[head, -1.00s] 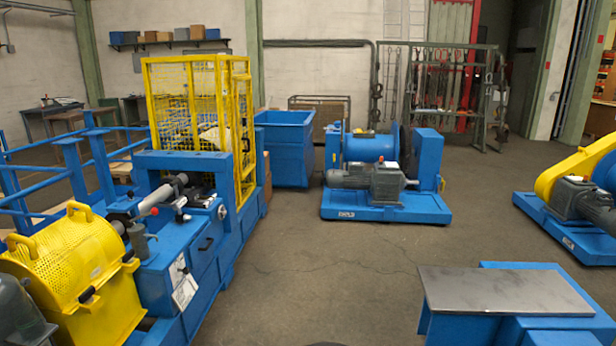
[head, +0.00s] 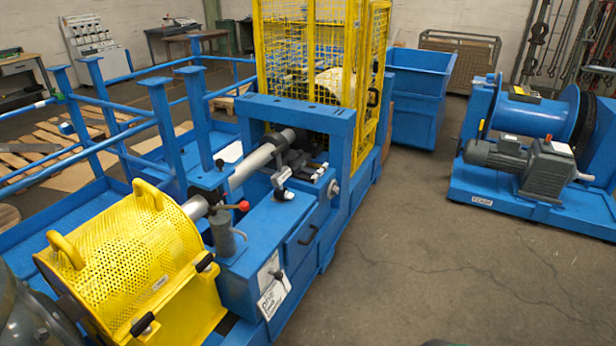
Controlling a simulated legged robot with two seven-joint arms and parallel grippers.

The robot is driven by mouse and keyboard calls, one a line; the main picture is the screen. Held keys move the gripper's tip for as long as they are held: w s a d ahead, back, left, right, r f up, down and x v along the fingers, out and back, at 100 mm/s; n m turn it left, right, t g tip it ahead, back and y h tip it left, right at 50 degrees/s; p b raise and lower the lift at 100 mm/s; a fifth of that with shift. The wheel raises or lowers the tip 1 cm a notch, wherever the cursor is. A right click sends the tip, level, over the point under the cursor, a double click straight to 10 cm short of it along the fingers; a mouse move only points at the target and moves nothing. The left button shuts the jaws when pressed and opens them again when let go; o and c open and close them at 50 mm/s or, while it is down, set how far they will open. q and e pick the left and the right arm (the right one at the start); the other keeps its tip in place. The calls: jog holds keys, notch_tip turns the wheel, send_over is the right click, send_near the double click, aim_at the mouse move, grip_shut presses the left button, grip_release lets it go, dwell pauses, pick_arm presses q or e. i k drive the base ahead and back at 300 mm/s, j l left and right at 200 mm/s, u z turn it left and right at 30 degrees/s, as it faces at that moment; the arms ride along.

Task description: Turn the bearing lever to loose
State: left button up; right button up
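A blue machine frame (head: 258,228) stands at the left with a grey shaft (head: 252,166) along its top. A short lever with a red knob (head: 243,206) stands by the shaft, above a grey cylinder (head: 222,232). A small dark-knobbed handle (head: 277,274) sits on the front face above a white label plate (head: 273,298), whose text is too small to read. I cannot tell for certain which of the two is the bearing lever, or its setting. Neither of my grippers is in view.
A perforated yellow guard (head: 130,250) covers the near end of the machine, and a yellow mesh cage (head: 320,50) stands behind it. A blue bin (head: 418,95) and a blue motor unit (head: 530,150) stand further back. The floor (head: 430,260) right of the machine is clear.

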aim_at(290, 160)
jog(key=i, duration=1)
jog(key=i+l+u, duration=0.2)
jog(key=i+l, duration=1.5)
jog(key=i, duration=0.15)
jog(key=i+u, duration=0.1)
jog(key=u, duration=0.3)
jog(key=l+u, duration=0.15)
jog(key=u, duration=0.3)
jog(key=i+l+u, duration=0.1)
jog(key=u, duration=0.3)
jog(key=l+u, duration=0.15)
jog(key=u, duration=0.25)
